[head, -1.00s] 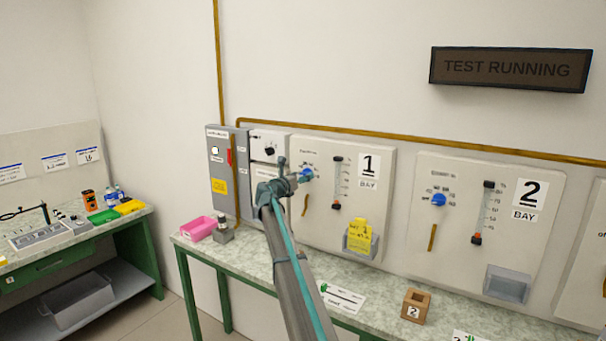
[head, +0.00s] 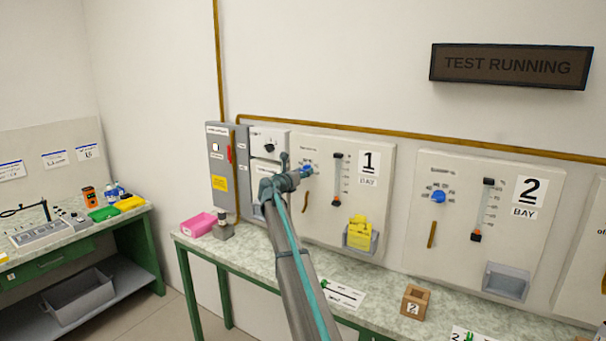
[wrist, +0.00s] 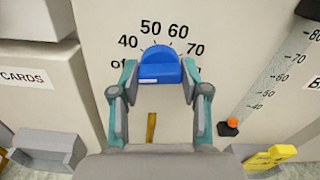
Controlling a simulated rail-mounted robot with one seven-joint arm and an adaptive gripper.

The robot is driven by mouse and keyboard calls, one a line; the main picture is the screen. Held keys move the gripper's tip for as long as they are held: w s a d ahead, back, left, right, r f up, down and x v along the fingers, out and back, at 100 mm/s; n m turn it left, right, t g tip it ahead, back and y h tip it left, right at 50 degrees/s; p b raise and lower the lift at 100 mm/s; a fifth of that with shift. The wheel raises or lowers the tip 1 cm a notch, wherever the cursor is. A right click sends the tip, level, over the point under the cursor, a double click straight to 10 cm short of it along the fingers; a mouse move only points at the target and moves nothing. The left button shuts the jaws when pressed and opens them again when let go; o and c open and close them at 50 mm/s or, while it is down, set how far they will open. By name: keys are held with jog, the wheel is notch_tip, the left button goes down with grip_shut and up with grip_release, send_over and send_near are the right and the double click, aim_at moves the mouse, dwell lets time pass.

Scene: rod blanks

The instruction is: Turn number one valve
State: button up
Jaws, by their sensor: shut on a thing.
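The bay 1 panel (head: 330,225) carries a blue knob (head: 307,170) with a dial, and a brass-coloured handle (head: 306,202) hangs below it. In the wrist view the blue knob (wrist: 160,66) sits between my two fingers, with numbers 40, 50, 60 and 70 around it. My gripper (wrist: 160,80) is shut on the knob, one finger at each side. The handle (wrist: 151,127) hangs lower, apart from the fingers. In the head view my gripper (head: 297,172) reaches the knob from the left, and part of the panel is hidden by my arm.
A slider gauge (head: 337,180) and a bin with a yellow tag (head: 359,232) are right of the knob. The bay 2 panel (head: 480,265) stands further right.

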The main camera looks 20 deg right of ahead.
jog(key=shift+f+m+b, duration=0.1)
jog(key=shift+m+b, duration=0.2)
jog(key=shift+b, duration=0.05)
jog(key=shift+m+b, duration=3.5)
jog(key=shift+b, duration=0.35)
jog(key=o, duration=1.1)
jog(key=shift+o, duration=0.2)
jog(key=v, duration=1.2)
